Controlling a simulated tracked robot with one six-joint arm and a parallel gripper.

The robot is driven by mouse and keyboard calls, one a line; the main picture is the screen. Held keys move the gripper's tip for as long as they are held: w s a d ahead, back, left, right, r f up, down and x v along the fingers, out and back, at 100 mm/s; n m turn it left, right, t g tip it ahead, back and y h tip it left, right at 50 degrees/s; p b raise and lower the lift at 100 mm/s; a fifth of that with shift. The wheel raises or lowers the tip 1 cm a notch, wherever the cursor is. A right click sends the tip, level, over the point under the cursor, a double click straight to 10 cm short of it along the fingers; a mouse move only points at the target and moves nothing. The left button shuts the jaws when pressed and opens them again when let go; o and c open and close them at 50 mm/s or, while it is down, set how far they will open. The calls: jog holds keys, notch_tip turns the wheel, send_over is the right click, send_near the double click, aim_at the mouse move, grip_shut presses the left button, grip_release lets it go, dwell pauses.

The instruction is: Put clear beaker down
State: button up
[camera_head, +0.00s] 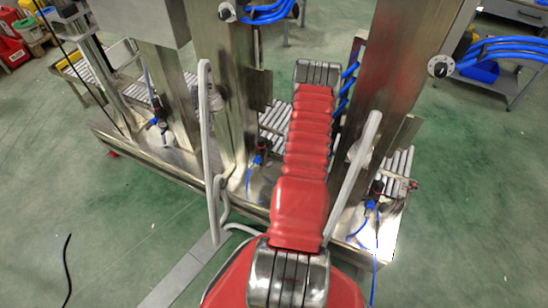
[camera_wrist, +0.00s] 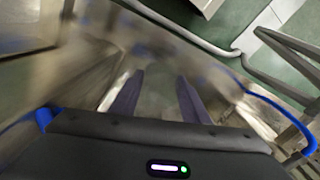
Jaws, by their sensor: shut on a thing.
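My gripper (camera_wrist: 159,82) shows in the wrist view, with its two dark fingers reaching up from the lower middle. It is shut on the clear beaker (camera_wrist: 157,98), a faint, hazy see-through shape between the fingers. The beaker's outline is hard to make out, so I cannot tell its tilt or whether it touches anything below. In the head view my red arm stretches out away from me. My gripper and the beaker cannot be made out there.
A metal machine frame with thick steel posts (camera_head: 221,85) stands around my arm. Roller conveyors (camera_head: 398,170) run through it. Grey bent rails (camera_head: 208,150) rise on both sides of the arm. Green floor (camera_head: 470,200) is open at the right. Red bins (camera_head: 12,52) stand far left.

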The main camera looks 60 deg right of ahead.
dwell(0.3)
jog(key=w+a+r+n, duration=0.3)
jog(key=w+a+r, duration=0.6)
jog(key=w+r, duration=0.4)
jog(key=w+a+r+n, duration=0.3)
jog(key=w+a+r, duration=0.6)
jog(key=r, duration=0.5)
jog(key=w+a+r+n, duration=0.2)
jog(key=w+a+r, duration=0.2)
jog(key=a, duration=0.4)
jog(key=w+a+r+n, duration=0.2)
jog(key=w+a+r, duration=0.2)
jog(key=a+r, duration=0.3)
jog(key=w+a+r+n, duration=0.2)
jog(key=w+a+r, duration=0.3)
jog(key=a, duration=0.5)
jog(key=shift+a+r+n, duration=0.25)
jog(key=shift+r+n, duration=0.05)
jog(key=shift+r, duration=0.45)
jog(key=shift+f, duration=0.1)
